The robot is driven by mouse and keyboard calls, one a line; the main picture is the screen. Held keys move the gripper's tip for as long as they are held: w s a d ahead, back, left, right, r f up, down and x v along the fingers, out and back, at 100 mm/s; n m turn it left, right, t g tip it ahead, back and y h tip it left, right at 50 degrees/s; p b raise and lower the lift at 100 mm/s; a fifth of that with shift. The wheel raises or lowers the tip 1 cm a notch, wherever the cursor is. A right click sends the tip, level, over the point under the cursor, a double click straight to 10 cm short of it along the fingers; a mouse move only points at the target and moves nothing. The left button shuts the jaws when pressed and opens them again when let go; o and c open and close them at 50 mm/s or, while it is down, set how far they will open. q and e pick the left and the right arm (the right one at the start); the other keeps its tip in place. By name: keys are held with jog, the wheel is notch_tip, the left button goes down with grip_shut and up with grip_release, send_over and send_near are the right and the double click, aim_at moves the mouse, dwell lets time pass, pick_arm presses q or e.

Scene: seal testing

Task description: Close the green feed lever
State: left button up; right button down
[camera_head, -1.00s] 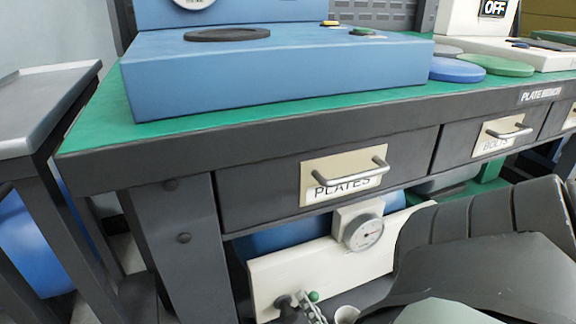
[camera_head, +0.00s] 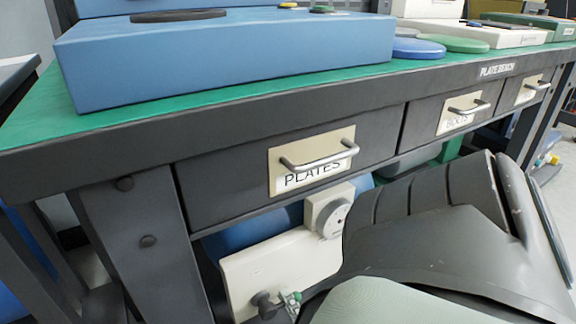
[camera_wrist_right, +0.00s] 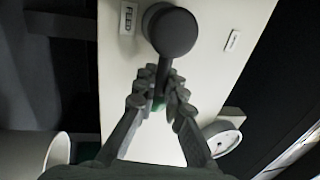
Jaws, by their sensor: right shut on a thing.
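The feed lever has a dark round hub (camera_wrist_right: 172,32) on a white panel, beside a FEED label (camera_wrist_right: 128,18) in the right wrist view. Its dark arm runs down from the hub to a green tip (camera_wrist_right: 158,104) between my fingers. My right gripper (camera_wrist_right: 165,88) is shut on the lever near that tip; the fingers hide most of the tip. In the head view the hub (camera_head: 266,304) and my right gripper (camera_head: 291,302) sit at the bottom, low on the white panel (camera_head: 262,268) under the bench. My left gripper is not in view.
A round gauge (camera_head: 333,218) sits on the panel, close to my right fingers in the wrist view (camera_wrist_right: 222,138). The bench (camera_head: 225,110) with its PLATES drawer (camera_head: 222,190) overhangs the panel. A bench leg (camera_head: 148,240) stands to the left. A pale cylinder (camera_wrist_right: 65,152) shows at lower left.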

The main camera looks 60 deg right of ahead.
jog(key=shift+d, duration=0.45)
jog(key=c, duration=1.6)
grip_release()
jog(key=shift+a, duration=0.1)
notch_tip(320, 180, up, 10)
